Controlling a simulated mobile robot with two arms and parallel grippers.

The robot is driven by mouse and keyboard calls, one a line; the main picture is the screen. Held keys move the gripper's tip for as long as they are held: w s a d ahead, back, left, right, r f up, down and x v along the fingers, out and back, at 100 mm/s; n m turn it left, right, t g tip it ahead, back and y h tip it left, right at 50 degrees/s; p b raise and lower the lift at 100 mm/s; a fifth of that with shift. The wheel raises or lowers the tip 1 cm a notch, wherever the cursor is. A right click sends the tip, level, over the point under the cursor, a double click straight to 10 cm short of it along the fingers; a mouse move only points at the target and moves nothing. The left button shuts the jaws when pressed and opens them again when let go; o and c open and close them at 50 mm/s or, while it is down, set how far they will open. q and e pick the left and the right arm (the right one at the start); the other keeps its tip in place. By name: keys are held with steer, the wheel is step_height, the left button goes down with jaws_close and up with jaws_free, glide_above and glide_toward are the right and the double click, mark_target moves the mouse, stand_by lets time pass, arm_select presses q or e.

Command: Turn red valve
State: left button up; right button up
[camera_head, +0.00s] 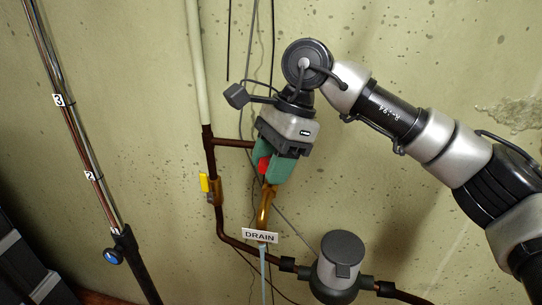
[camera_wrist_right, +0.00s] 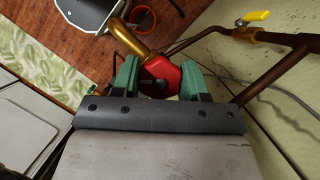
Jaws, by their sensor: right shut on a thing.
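The red valve (camera_head: 263,165) shows as a small patch of red between the green fingers of my right gripper (camera_head: 270,172) in the head view. In the right wrist view the red valve handle (camera_wrist_right: 165,76) sits between the two green fingers of my right gripper (camera_wrist_right: 161,82), which is shut on it. The valve is on a brass spout (camera_head: 265,205) that points down above a white "DRAIN" label (camera_head: 260,236). Most of the valve is hidden by the gripper in the head view. My left gripper is not in view.
A yellow-handled valve (camera_head: 205,183) is on the brown pipe (camera_head: 218,212) just left of the gripper. It also shows in the wrist view (camera_wrist_right: 253,16). A grey round device (camera_head: 341,257) is on the lower pipe. Thin cables hang along the wall.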

steer(key=shift+n+g+h+p, duration=0.55)
steer(key=shift+n+g, duration=0.15)
steer(key=shift+n, duration=1.5)
steer(key=o, duration=0.9)
steer(key=v, duration=1.1)
steer(key=shift+f, duration=0.15)
